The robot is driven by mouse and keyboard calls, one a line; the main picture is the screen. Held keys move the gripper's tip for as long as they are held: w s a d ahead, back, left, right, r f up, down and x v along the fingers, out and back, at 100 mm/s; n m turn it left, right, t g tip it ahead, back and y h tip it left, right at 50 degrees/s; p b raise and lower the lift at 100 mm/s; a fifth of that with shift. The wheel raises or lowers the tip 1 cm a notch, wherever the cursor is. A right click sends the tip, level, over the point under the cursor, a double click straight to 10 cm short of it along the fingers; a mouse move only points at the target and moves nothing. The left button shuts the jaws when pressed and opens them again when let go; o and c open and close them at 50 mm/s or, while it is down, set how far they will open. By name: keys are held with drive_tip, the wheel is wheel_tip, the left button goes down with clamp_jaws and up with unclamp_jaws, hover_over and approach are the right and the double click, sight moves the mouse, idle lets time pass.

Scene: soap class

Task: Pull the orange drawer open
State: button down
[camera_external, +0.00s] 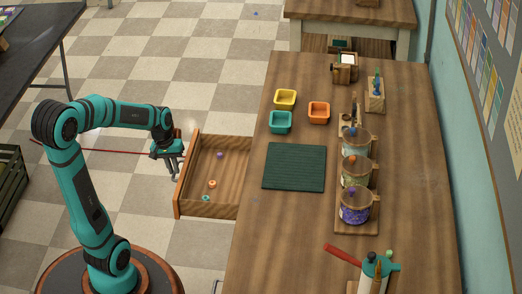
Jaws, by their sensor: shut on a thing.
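The orange drawer (180,202) is pulled well out from the left side of the wooden table. Its orange front faces left, and its wooden inside shows from above. A purple, an orange and a teal small item lie in it. My gripper (175,171) is at the outer face of the drawer front, near its middle, pointing down. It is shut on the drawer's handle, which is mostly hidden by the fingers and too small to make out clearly.
Tiled floor (205,60) is free beyond the drawer. A dark table (45,35) stands at the upper left.

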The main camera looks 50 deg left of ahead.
drive_tip(key=c, duration=1.5)
unclamp_jaws()
drive_tip(key=r, duration=0.5)
drive_tip(key=s+a+r, duration=0.1)
drive_tip(key=r, duration=0.5)
drive_tip(key=s+a+r, duration=0.1)
drive_tip(key=r, duration=0.5)
drive_tip(key=shift+s+a, duration=0.1)
drive_tip(key=shift+a, duration=0.05)
